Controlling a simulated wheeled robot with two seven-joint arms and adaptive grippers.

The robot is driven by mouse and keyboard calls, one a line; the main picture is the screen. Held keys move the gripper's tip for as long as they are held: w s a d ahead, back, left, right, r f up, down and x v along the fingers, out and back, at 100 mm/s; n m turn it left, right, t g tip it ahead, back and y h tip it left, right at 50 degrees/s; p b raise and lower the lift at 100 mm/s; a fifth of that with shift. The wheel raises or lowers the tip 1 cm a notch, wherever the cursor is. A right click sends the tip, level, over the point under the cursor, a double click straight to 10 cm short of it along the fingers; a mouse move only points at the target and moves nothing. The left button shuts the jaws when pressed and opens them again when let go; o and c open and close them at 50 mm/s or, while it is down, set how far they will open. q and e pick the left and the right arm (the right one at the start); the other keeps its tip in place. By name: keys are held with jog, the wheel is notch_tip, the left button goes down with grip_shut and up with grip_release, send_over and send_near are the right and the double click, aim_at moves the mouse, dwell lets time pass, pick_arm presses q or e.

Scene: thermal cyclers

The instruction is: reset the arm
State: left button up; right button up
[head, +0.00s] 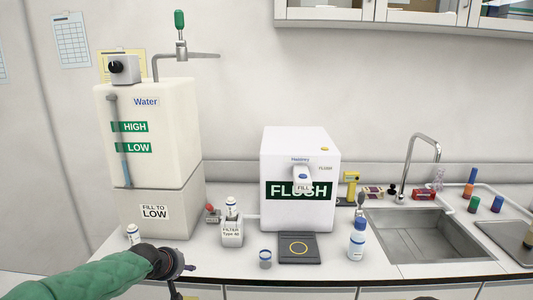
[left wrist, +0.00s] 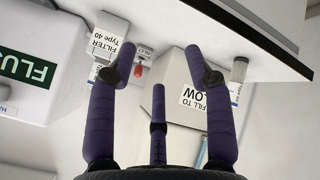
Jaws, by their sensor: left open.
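My left arm in its green sleeve comes in from the lower left of the head view, and my left gripper (head: 183,279) is at the counter's front edge, below the water tank. In the left wrist view, the purple fingers of my left gripper (left wrist: 160,68) are spread open with nothing between them. In the head view the fingers are small and partly hidden behind the dark wrist.
The water tank (head: 155,140), filter box (head: 232,233) and flush machine (head: 297,215) stand along the counter. A small jar (head: 265,259), black pad (head: 299,248) and blue-labelled bottle (head: 357,240) are near the front. A sink (head: 430,236) is at right.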

pick_arm(q)
jog(key=s+d+f+m+g+h, duration=0.1)
jog(key=s+d+f, duration=0.25)
jog(key=f, duration=0.55)
jog(key=s+d+f+m+g+h, duration=0.1)
jog(key=s+d+f+m+g, duration=0.2)
jog(key=f, duration=0.7)
jog(key=s+d+f+h, duration=0.1)
jog(key=s+d+f, duration=0.35)
jog(key=f, duration=0.45)
jog(key=s+d+f+m+g, duration=0.1)
jog(key=s+d+f+g, duration=0.1)
jog(key=s+f, duration=0.4)
jog(key=s+d+f+m+g, duration=0.2)
jog(key=s+f, duration=0.5)
jog(key=s, duration=0.9)
jog(key=shift+s+d+f, duration=0.25)
jog(key=shift+s+f, duration=0.05)
jog(key=shift+s, duration=0.1)
pick_arm(e)
jog(key=shift+c, duration=0.2)
